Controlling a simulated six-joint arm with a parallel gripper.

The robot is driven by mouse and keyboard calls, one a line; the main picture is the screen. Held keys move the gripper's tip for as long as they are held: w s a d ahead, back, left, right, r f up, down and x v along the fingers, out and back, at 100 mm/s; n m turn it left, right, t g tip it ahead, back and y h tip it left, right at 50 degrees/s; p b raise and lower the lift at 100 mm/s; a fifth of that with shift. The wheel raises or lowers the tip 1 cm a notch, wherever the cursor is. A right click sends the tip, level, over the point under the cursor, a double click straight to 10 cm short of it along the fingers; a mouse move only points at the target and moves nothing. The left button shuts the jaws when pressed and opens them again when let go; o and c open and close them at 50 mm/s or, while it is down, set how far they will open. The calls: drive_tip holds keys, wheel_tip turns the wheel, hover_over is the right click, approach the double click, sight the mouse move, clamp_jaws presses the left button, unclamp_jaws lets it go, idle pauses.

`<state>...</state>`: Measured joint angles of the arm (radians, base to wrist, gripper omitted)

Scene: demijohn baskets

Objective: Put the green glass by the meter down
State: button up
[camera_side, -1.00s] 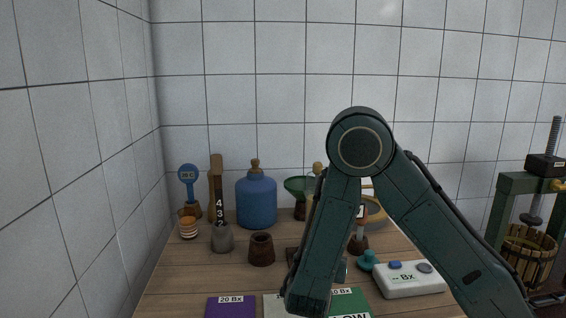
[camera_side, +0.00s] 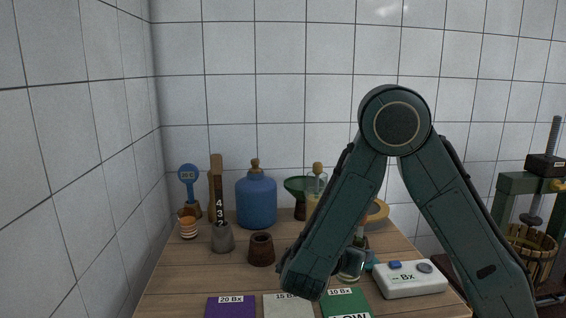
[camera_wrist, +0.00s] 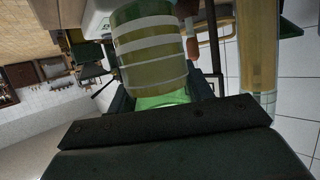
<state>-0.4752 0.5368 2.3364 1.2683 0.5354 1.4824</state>
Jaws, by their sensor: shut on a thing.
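In the wrist view my gripper (camera_wrist: 160,90) is shut on the green glass (camera_wrist: 150,52), which has pale bands around it and a bright green end near the jaws. In the side view my forearm hides the jaws. A clear glass shape with a teal-green lower part (camera_side: 352,264) shows just right of the forearm, left of the meter; it looks like the held glass. I cannot tell whether it touches the table. The meter (camera_side: 409,281) is a white box marked Bx with a blue button and a grey round part, at the table's front right.
Purple (camera_side: 231,307), pale (camera_side: 288,306) and green (camera_side: 345,304) cards lie along the front. A brown pot (camera_side: 261,249), a grey pot (camera_side: 222,238), a striped cup (camera_side: 187,225) and a blue demijohn (camera_side: 256,201) stand at the left and back. The table's left front is bare.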

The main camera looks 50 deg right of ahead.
drive_tip(key=shift+f, duration=2.1)
drive_tip(key=shift+f, duration=1.75)
drive_tip(key=o, duration=1.2)
drive_tip(key=shift+f, duration=0.15)
drive_tip(key=shift+c, duration=0.2)
drive_tip(key=v, duration=1.2)
